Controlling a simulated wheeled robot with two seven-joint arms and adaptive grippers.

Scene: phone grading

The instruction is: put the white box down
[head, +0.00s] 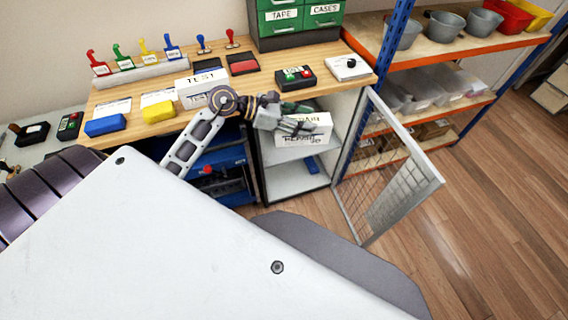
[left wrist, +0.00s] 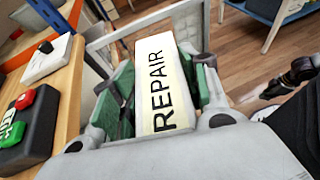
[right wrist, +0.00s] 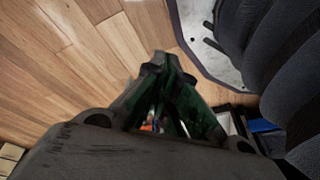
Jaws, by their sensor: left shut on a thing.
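The white box marked REPAIR (head: 303,138) is in my left gripper (head: 292,125), in front of the open cabinet below the bench edge. In the left wrist view the box (left wrist: 158,80) lies between the two green-padded fingers, which press on its sides; its lettered face is towards the camera. I cannot tell from the head view whether its underside touches anything. My right gripper (right wrist: 162,65) shows only in its own wrist view, with its fingertips together and nothing held, over the wooden floor.
The open cabinet (head: 268,180) has shelves and a mesh door (head: 390,170) swung out to the right. Another white box, marked TEST (head: 200,88), stands on the bench (head: 130,88) among stamps, pads and a button box (head: 295,78). An orange-and-blue rack (head: 450,55) stands right.

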